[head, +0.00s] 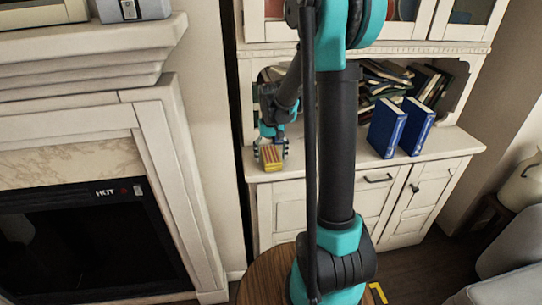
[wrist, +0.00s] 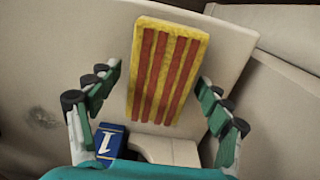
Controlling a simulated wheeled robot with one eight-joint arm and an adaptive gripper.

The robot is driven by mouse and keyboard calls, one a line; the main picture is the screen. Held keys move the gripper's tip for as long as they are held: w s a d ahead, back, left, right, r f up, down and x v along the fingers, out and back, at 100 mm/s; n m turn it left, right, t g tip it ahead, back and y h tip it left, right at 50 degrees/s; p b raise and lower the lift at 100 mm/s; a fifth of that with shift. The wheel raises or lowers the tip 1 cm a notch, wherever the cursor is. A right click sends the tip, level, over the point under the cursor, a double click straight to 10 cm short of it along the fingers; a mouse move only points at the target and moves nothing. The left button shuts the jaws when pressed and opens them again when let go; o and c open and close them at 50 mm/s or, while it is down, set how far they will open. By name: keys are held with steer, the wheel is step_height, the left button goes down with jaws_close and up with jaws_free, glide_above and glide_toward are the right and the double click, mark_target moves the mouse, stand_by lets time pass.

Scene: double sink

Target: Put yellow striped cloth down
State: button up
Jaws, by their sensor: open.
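The yellow cloth with red stripes (wrist: 168,72) is a flat, block-like rectangle. In the wrist view it lies between my fingers, with a gap on both sides. In the head view the cloth (head: 271,158) rests near the left front corner of the cream cabinet's counter (head: 335,157). My gripper (head: 271,138) is just above and behind it, pointing down. In the wrist view my gripper (wrist: 158,80) is open, its fingers apart to the left and right of the cloth. My arm hides part of the counter in the head view.
Two blue books (head: 402,128) stand upright on the counter at right, with several more books (head: 390,80) leaning behind. A blue object marked "1" (wrist: 108,143) is close to my left finger in the wrist view. A fireplace (head: 80,235) stands at left.

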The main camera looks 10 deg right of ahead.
mark_target(271, 154)
step_height(271, 154, up, 11)
steer(key=s+d+f+t, duration=0.2)
steer(key=s+f, duration=0.3)
steer(key=s, duration=0.6)
steer(key=s+d+f+t, duration=0.2)
steer(key=s+f, duration=0.4)
steer(key=s, duration=0.5)
steer(key=shift+f, duration=0.25)
